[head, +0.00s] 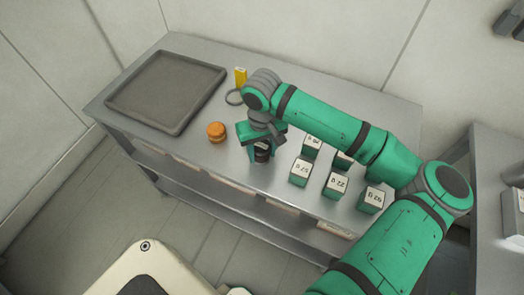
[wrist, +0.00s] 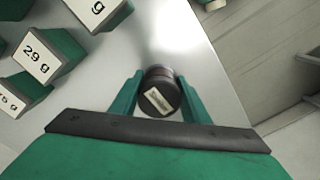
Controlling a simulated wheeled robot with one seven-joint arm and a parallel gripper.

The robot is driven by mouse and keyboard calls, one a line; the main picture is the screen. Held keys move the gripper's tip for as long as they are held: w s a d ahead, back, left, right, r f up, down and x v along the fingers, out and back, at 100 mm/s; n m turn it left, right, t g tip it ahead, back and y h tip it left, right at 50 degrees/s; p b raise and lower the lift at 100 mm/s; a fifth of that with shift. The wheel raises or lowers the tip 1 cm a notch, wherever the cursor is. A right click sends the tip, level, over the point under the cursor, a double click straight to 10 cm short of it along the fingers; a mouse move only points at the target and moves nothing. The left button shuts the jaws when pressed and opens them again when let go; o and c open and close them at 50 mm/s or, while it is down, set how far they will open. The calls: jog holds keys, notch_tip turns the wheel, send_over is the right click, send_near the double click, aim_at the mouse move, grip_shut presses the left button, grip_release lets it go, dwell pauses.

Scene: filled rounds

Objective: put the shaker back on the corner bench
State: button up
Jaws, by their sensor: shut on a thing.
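The shaker is a small dark cylinder with a pale label on its end; in the wrist view the shaker (wrist: 160,92) sits between the two green fingers of my gripper (wrist: 160,98). My gripper is shut on it. In the head view my gripper (head: 261,148) points down at the front part of a grey metal bench (head: 225,170), and the dark shaker (head: 262,154) shows below the fingers. I cannot tell whether the shaker's base touches the bench top.
Several green blocks with weight labels (head: 300,172) stand right of my gripper. An orange round thing (head: 216,131) is to its left. Another grey surface (head: 497,230) is far right.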

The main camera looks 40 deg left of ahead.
aim_at(263, 147)
jog(key=shift+f, duration=0.2)
jog(key=o, duration=1.1)
jog(key=shift+r, duration=0.1)
notch_tip(263, 147, up, 12)
jog(key=shift+r, duration=0.15)
jog(key=shift+w, duration=0.1)
